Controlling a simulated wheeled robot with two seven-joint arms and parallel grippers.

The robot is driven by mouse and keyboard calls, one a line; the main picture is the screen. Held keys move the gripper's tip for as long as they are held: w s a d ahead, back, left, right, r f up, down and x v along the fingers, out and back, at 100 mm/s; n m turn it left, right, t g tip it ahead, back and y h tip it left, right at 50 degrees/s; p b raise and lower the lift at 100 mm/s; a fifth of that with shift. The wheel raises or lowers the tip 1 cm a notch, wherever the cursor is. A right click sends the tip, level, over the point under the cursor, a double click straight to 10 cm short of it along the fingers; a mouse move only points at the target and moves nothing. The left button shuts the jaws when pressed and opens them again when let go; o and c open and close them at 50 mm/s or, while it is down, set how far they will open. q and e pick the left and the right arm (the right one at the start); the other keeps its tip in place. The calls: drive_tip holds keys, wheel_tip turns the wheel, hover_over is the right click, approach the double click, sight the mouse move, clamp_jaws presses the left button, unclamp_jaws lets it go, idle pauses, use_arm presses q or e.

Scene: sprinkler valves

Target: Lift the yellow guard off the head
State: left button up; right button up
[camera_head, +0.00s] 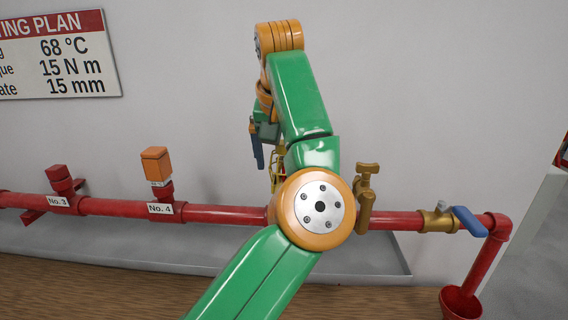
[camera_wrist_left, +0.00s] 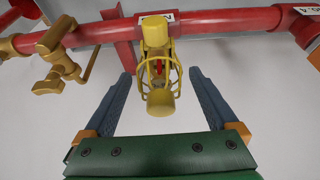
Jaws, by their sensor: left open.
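The yellow guard (camera_wrist_left: 176,70) is a wire cage with a round yellow plate at its end, around a sprinkler head whose red part (camera_wrist_left: 159,68) shows inside. It sits at the red pipe. In the head view only a sliver of yellow (camera_head: 277,165) shows, with most hidden behind my arm. My left gripper (camera_wrist_left: 162,77) is open, with one blue-grey finger on each side of the guard and a visible gap to each. In the head view a finger of the left gripper (camera_head: 257,150) shows above the pipe. My right gripper is not in view.
The red pipe (camera_head: 110,207) carries a brass valve (camera_head: 365,195), a blue-handled valve (camera_head: 437,220), an orange-capped outlet (camera_head: 155,165) at No. 4 and a red fitting (camera_head: 60,178) at No. 3. A grey tray (camera_head: 130,257) lies below. A red funnel (camera_head: 460,302) stands at right.

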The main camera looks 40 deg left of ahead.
use_arm(q)
drive_tip(key=x, duration=0.4)
drive_tip(key=shift+w+a+r, duration=0.15)
drive_tip(key=shift+w+a, duration=0.05)
drive_tip(key=shift+w, duration=0.1)
drive_tip(key=shift+w+a, duration=0.15)
drive_tip(key=shift+w, duration=0.05)
drive_tip(key=shift+s+d, duration=0.2)
drive_tip(key=shift+s, duration=0.1)
drive_tip(key=c, duration=1.1)
drive_tip(key=shift+w, duration=0.15)
clamp_jaws()
drive_tip(key=shift+r, duration=0.1)
